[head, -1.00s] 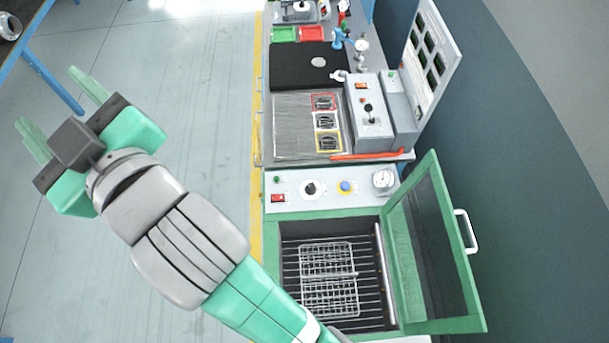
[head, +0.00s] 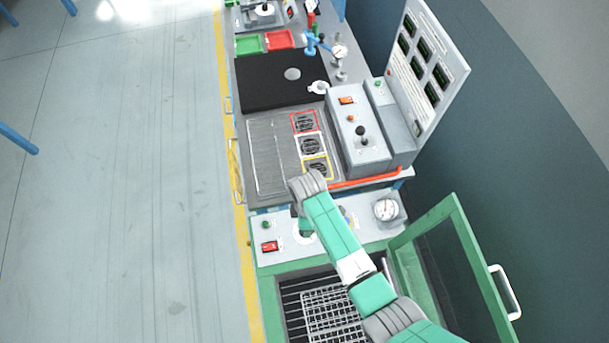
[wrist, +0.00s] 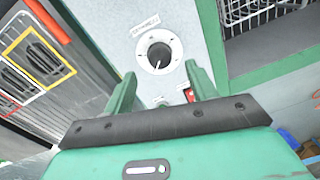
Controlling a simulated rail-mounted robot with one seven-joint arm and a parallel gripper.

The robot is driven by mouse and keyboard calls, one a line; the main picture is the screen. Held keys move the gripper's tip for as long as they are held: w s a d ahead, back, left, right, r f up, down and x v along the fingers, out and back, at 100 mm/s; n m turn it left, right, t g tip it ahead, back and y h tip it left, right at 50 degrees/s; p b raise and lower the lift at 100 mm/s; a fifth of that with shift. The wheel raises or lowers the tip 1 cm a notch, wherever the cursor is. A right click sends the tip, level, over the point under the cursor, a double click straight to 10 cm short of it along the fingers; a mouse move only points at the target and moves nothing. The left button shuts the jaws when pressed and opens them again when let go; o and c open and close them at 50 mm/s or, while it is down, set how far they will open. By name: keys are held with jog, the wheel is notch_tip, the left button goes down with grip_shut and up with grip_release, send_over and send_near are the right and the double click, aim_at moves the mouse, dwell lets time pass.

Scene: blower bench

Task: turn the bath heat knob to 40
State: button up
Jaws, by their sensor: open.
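A black round knob (wrist: 159,55) with a white pointer line sits on a white dial plate on the pale panel (wrist: 180,22), in the wrist view. Its pointer points toward the bottom of the picture; the dial's figures and the label above it are too small and blurred to read. My gripper (wrist: 160,74) is open and empty, its two green fingers on either side of the knob's line in the picture, with the knob showing beyond the tips. Contact is not visible. In the head view my arm covers the knob and most of the gripper.
The panel also carries a red switch (head: 269,246), a green lamp (head: 266,224) and a gauge (head: 386,209). Below is an open chamber with a wire basket (head: 330,312), its green door (head: 462,265) swung out right. A bench with an orange rail (head: 370,179) lies beyond.

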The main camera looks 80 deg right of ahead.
notch_tip(320, 180, down, 6)
jog(key=shift+a+f+b, duration=0.1)
jog(key=shift+a+b, duration=0.05)
jog(key=shift+b, duration=0.25)
jog(key=shift+c, duration=0.3)
jog(key=c, duration=0.9)
